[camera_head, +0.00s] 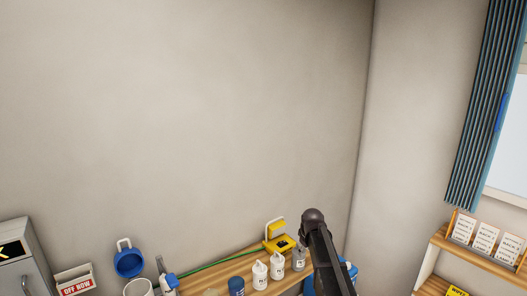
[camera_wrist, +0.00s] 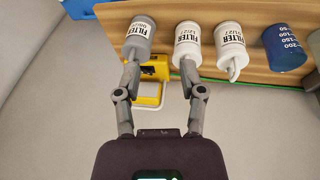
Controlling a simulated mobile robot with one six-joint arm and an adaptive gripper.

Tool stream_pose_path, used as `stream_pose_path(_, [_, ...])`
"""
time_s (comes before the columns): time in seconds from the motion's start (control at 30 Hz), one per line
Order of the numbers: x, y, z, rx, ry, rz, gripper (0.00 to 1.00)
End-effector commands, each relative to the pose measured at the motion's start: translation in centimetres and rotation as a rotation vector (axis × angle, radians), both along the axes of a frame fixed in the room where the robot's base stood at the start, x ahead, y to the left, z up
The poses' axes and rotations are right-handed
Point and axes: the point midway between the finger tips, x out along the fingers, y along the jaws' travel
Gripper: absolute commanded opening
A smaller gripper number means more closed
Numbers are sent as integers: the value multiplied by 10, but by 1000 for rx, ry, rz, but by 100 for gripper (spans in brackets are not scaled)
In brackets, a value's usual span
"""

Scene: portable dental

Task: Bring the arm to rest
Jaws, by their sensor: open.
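My gripper (camera_wrist: 161,85) is open and shows in the wrist view, its two fingers spread with nothing between them. A grey filter bottle (camera_wrist: 140,36) lies in line with the left fingertip, and a white filter bottle (camera_wrist: 187,42) with the right one. I cannot tell how far the fingertips are from them. My dark arm (camera_head: 325,255) rises at the lower middle right of the head view, over the wooden shelf. The gripper itself is not visible in the head view.
The wooden shelf (camera_head: 205,278) holds the bottles, a dark blue cup (camera_head: 237,286) and a yellow device (camera_head: 280,243) by the wall. A card rack (camera_head: 485,255) is at the right. The wall above is bare.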

Motion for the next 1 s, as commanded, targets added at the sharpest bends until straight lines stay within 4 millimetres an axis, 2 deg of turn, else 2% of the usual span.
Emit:
stream_pose_path(0.1, [0, 0, 0, 0, 0, 0, 52])
stream_pose_path(0.33, [-29, -2, -13, 12, 25, -52, 52])
stream_pose_path(0.63, [-87, -4, -36, 34, 80, -157, 52])
stream_pose_path(0.77, [-126, -5, -52, 44, 115, -228, 52])
stream_pose_path(1.0, [-229, -7, -91, 63, 210, -426, 52])
